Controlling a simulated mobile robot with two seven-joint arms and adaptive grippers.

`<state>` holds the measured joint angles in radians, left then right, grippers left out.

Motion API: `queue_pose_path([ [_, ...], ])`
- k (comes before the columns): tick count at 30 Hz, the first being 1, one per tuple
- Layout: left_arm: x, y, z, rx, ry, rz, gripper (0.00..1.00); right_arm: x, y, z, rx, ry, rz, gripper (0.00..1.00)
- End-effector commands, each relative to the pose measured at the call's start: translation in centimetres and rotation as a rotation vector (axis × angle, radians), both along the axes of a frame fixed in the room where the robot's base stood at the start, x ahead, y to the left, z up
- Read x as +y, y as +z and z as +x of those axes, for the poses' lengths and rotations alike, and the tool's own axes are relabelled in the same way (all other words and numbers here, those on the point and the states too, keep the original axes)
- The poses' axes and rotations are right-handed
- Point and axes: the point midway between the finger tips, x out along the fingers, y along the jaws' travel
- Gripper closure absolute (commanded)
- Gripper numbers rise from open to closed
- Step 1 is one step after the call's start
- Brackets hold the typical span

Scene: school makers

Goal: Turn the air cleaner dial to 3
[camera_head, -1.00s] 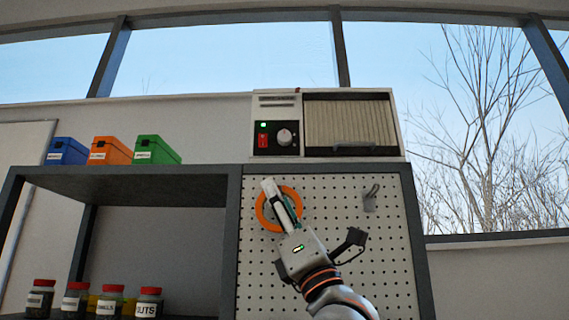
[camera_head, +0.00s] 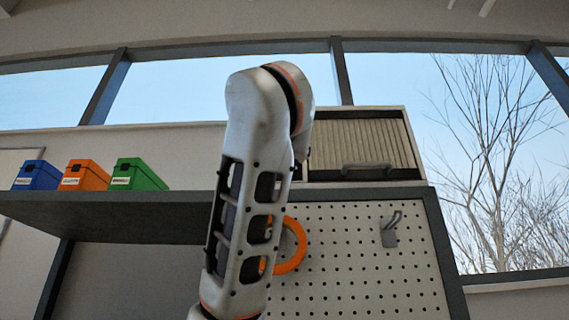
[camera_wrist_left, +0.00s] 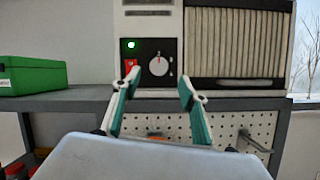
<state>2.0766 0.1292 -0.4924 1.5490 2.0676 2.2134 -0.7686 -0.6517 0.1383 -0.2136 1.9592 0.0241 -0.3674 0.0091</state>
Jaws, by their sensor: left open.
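The air cleaner (camera_head: 405,112) stands on top of the shelf unit; in the head view my raised arm hides its control panel. In the left wrist view the air cleaner (camera_wrist_left: 237,45) shows its black panel with a lit green light, a red switch (camera_wrist_left: 131,66) and the round pale dial (camera_wrist_left: 159,64). The dial's numbers are too small to read. My left gripper (camera_wrist_left: 158,84) is open and empty. Its two fingers point up toward the panel, on either side of the dial in the picture, apparently short of it. My right gripper is not in view.
Blue (camera_head: 38,175), orange (camera_head: 86,175) and green (camera_head: 138,174) boxes stand on the shelf top (camera_head: 120,212) to the left. Below the air cleaner is a pegboard (camera_head: 350,265) with an orange ring (camera_head: 296,257) and a metal hook (camera_head: 389,233).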

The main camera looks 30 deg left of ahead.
Motion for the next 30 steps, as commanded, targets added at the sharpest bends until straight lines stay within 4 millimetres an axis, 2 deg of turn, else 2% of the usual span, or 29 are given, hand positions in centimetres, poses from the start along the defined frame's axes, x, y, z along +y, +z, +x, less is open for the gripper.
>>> queue_pose_path([
  [4,1.3,1.2,2.0,0.003,0.004,-0.001,0.57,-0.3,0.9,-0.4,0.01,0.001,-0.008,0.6],
  [10,2.5,2.1,4.1,0.001,0.005,0.0,0.57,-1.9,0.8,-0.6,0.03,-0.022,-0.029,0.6],
  [15,2.9,2.3,4.9,-0.001,0.002,0.001,0.57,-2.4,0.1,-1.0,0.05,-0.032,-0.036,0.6],
  [23,2.9,2.3,4.9,-0.002,0.002,0.0,0.57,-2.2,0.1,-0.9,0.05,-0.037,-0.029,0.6],
  [27,2.9,2.3,4.9,-0.002,0.003,0.0,0.93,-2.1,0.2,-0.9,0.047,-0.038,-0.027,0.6],
  [30,2.9,2.3,4.9,-0.002,0.003,0.0,0.95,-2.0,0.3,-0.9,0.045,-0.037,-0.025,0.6],
])
